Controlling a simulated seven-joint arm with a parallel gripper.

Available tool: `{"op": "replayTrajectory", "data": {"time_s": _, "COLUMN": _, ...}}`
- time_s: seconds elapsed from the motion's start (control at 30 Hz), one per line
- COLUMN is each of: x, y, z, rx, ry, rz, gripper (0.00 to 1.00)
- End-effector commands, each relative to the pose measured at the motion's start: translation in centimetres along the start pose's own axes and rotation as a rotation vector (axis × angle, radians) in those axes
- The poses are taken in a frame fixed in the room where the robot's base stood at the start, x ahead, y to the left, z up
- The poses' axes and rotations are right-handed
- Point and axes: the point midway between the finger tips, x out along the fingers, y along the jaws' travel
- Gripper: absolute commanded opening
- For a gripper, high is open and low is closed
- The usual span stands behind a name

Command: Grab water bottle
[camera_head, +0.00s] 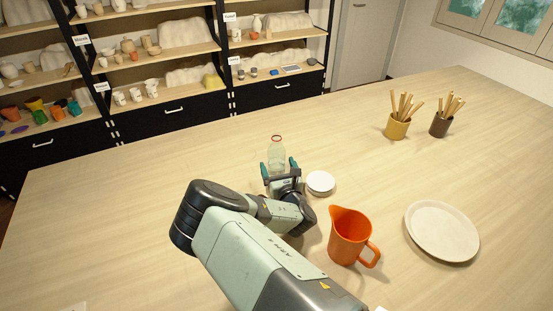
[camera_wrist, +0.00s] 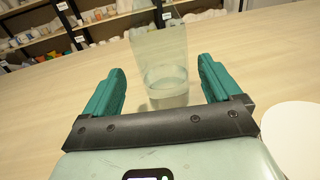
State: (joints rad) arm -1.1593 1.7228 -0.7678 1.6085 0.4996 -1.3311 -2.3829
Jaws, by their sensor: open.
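A clear water bottle (camera_head: 277,152) with a red ring at its top stands upright on the wooden table. In the wrist view the lower part of the bottle (camera_wrist: 166,75) shows just past the fingertips, roughly centred between them, with its top out of frame. My gripper (camera_head: 280,170) is open, with its two green fingers on either side of the line to the bottle. In the wrist view my gripper (camera_wrist: 160,85) is empty between the fingers. I cannot tell whether a finger touches the bottle; none appears to.
A white round lid or dish (camera_head: 320,182) lies close to the right of my gripper. An orange jug (camera_head: 350,237) and a white plate (camera_head: 442,231) are further right. Two cups of wooden tools, yellow (camera_head: 397,130) and dark (camera_head: 439,127), stand behind. The table left of the bottle is clear.

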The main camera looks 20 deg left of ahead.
Motion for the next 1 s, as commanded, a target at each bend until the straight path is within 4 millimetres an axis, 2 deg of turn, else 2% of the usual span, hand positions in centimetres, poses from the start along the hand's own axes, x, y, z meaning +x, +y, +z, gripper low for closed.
{"op": "replayTrajectory", "data": {"time_s": 0.4, "x": 5.0, "y": -0.4, "z": -0.1, "rx": 0.001, "ry": -0.001, "rz": 0.001, "gripper": 0.91}}
{"op": "replayTrajectory", "data": {"time_s": 0.7, "x": 5.4, "y": -0.4, "z": -0.1, "rx": -0.001, "ry": 0.0, "rz": 0.0, "gripper": 0.91}}
{"op": "replayTrajectory", "data": {"time_s": 1.0, "x": 5.4, "y": -0.4, "z": -0.1, "rx": -0.001, "ry": 0.0, "rz": 0.001, "gripper": 0.45}}
